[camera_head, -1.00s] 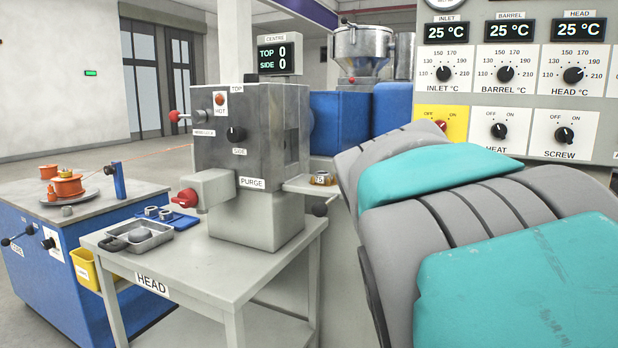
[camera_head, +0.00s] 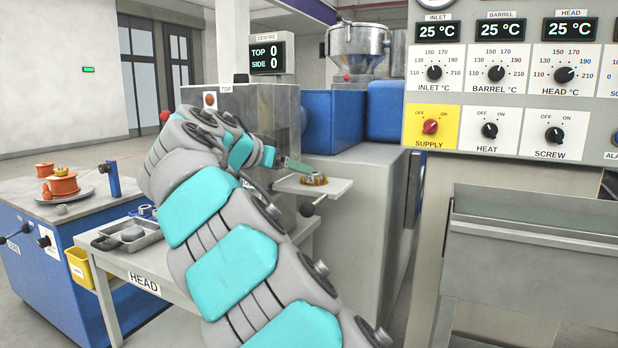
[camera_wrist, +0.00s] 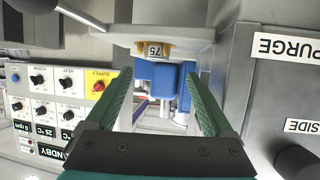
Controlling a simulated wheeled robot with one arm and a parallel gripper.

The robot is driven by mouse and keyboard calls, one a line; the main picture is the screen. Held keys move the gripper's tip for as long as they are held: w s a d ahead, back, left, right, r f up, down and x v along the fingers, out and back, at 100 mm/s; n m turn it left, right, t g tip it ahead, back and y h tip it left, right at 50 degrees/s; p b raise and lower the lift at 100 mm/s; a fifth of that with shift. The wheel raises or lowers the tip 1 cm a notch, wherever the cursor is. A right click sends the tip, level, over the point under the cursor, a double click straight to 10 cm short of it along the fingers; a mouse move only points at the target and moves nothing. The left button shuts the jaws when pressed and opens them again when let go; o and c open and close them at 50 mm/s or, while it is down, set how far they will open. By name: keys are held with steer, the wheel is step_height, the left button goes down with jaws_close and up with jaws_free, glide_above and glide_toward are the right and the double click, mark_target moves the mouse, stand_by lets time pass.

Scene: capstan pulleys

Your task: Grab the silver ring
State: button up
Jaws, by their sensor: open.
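My gripper (camera_head: 295,165) is stretched out beside the small side shelf (camera_head: 336,187). In the wrist view my gripper (camera_wrist: 160,80) has its two green fingers wide apart with nothing between them. A small round brass-coloured piece (camera_head: 313,180) with a tag sits on that shelf. In the wrist view, which is upside down, this piece (camera_wrist: 154,49) reads "75" and lies beyond the fingertips, apart from them. I cannot tell whether any part of it is a silver ring. Small grey ring-like parts (camera_head: 145,210) show on the HEAD table, partly hidden by my arm.
The grey head block (camera_head: 272,105) stands close to my gripper; its PURGE face (camera_wrist: 290,48) is at the wrist view's right. A lever with a dark knob (camera_head: 307,209) sticks out below the shelf. A metal tray (camera_head: 130,236) lies on the HEAD table.

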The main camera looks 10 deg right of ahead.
mark_target(312, 177)
steer(key=x, duration=0.3)
steer(key=p+x, duration=0.1)
steer(key=x, duration=0.3)
steer(key=shift+d, duration=0.4)
steer(key=shift+c, duration=0.4)
jaws_close()
